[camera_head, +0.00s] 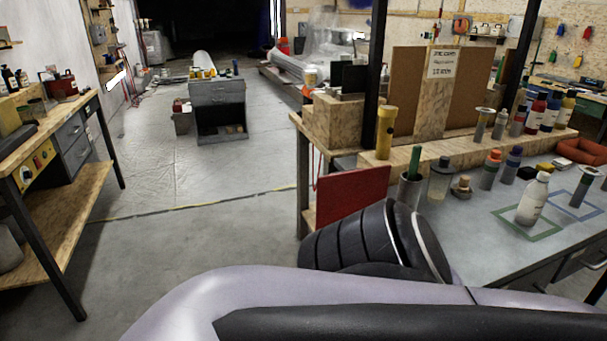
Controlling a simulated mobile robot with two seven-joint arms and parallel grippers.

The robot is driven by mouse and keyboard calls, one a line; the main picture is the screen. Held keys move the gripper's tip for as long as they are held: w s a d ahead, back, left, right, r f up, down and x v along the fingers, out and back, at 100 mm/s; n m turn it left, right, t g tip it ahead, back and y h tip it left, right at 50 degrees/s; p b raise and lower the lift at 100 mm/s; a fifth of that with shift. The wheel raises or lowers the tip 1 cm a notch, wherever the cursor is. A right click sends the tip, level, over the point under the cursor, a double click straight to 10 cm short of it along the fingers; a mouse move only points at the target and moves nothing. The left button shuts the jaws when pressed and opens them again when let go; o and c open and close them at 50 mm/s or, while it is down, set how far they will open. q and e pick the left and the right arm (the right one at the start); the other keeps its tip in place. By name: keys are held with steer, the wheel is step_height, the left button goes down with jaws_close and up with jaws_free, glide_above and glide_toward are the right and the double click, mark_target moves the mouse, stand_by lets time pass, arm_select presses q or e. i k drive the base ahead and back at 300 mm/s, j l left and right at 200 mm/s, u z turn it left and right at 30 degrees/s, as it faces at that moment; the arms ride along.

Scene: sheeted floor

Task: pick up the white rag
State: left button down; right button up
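I cannot make out a white rag in the head view. Neither of my grippers shows. A pale rounded part of my own body with a black panel fills the bottom of the view, and a black ribbed part beside the right bench may also be mine. These parts hide some of the bench's near side and the floor in front.
The right workbench (462,237) holds a white bottle (533,199), a yellow flashlight (385,132), a cup (410,189) and several other bottles. A wooden workbench (62,252) stands at left. A grey cabinet (219,95) stands farther back. The floor (190,240) between them is clear.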

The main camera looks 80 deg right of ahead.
mark_target(560, 164)
steer(key=i+z, duration=1.8)
steer(key=i+l+z, duration=0.1)
steer(key=i+z, duration=0.25)
steer(key=i+j+z, duration=0.1)
steer(key=i+z, duration=0.3)
steer(key=i, duration=0.15)
steer(key=i+z, duration=0.25)
steer(key=z, duration=0.25)
steer(key=i+j+z, duration=0.1)
steer(key=i+z, duration=0.15)
steer(key=z, duration=1.55)
steer(key=i+l+z, duration=0.1)
steer(key=i+z, duration=0.25)
steer(key=i+l+z, duration=0.1)
steer(key=z, duration=0.25)
